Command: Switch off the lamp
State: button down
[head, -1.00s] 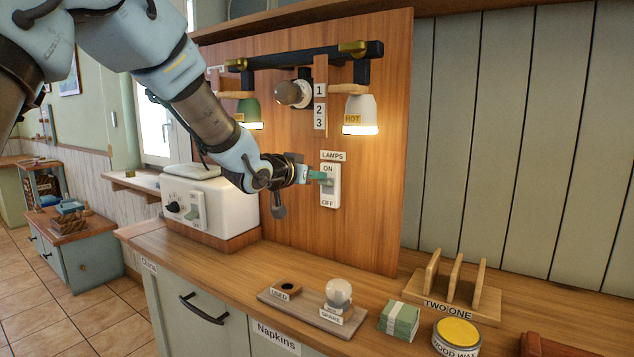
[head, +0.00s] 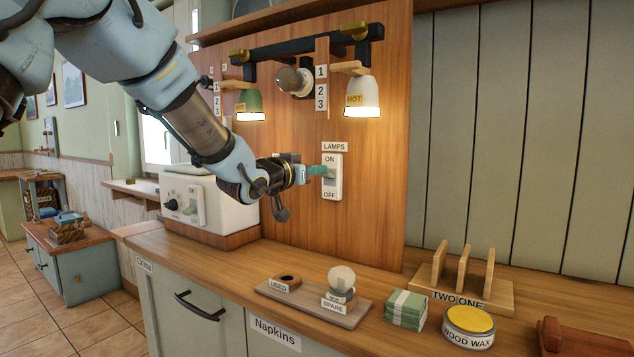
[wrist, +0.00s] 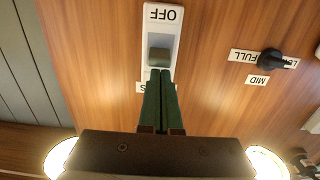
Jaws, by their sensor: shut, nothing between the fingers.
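The lamp switch (head: 333,185) is a white plate under a LAMPS label, with ON at the top and OFF at the bottom. It shows upside down in the wrist view (wrist: 161,30), with a grey-green toggle (wrist: 159,55) near its middle. My gripper (head: 319,171) is shut and empty, its green fingertips (wrist: 160,72) at the ON side of the toggle. I cannot tell whether they touch it. The white lamp (head: 362,97), tagged HOT, and the green lamp (head: 249,105) both glow. The round bulb (head: 290,80) between them looks unlit.
A white appliance (head: 225,207) with its own knob and switch stands left of the panel. On the counter are a bulb tray (head: 305,305), a green stack (head: 405,309), a wood wax tin (head: 469,326) and a wooden rack (head: 462,285). Counter space below the switch is clear.

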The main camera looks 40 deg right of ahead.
jog(key=shift+a+f+t+h+b, duration=0.15)
jog(key=shift+f+h+b, duration=0.6)
jog(key=shift+b, duration=2.1)
jog(key=shift+a+f+t+h+b, duration=0.2)
jog(key=shift+f+h+b, duration=0.5)
jog(key=shift+b, duration=2.15)
jog(key=h+b, duration=0.1)
jog(key=b, duration=0.3)
jog(key=shift+d+f, duration=0.15)
jog(key=shift+f, duration=0.05)
jog(key=b, duration=0.1)
jog(key=h+b, duration=0.1)
jog(key=b, duration=0.1)
jog(key=shift+f+t, duration=0.25)
jog(key=shift+t, duration=0.1)
jog(key=shift+f+h+b, duration=0.15)
jog(key=shift+h+b, duration=0.3)
jog(key=shift+b, duration=1.15)
